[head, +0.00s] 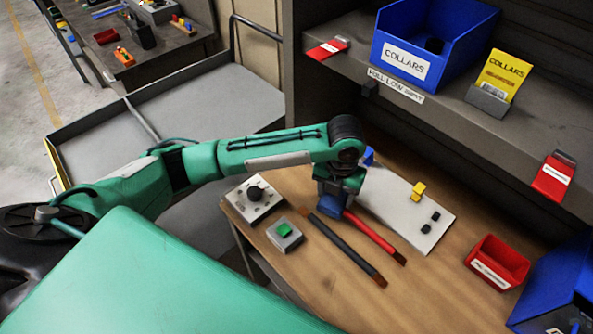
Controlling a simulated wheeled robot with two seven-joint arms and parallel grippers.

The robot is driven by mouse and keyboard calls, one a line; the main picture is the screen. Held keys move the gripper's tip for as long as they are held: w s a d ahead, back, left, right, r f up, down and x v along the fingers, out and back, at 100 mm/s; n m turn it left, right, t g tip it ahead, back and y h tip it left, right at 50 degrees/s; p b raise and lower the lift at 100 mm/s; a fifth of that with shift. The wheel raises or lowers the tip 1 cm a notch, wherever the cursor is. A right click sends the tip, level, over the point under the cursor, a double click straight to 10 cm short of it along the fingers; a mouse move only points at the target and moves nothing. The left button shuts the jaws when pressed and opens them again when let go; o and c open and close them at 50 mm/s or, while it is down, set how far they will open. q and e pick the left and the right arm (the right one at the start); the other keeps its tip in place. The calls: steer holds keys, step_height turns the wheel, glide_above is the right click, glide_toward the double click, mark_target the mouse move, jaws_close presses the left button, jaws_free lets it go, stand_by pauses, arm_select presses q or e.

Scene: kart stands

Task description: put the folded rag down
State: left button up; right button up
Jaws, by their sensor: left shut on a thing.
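My left gripper (337,190) points down over the wooden bench top (430,285). It is shut on a small blue thing, which looks like the folded rag (331,204). The rag is low, close to the bench; I cannot tell whether it touches. It is near the upper ends of a dark rod (343,246) and a red rod (374,237). The gripper hides part of the rag and the bench behind it. My right gripper is not in view.
A grey box with a black knob (254,196) and a green-button box (285,234) stand left of the gripper. A pale board (400,208) with a yellow part lies to its right. A red bin (498,262) is further right.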

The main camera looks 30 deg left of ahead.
arm_select(q)
steer(key=p, duration=0.3)
glide_above(296, 178)
steer(key=shift+s+d+r, duration=0.1)
steer(key=shift+d, duration=0.3)
steer(key=f+p, duration=0.1)
steer(key=f, duration=0.2)
steer(key=shift+a+p, duration=0.35)
steer(key=shift+f, duration=0.35)
steer(key=shift+f, duration=0.1)
steer(key=o, duration=1)
steer(key=shift+o, duration=0.2)
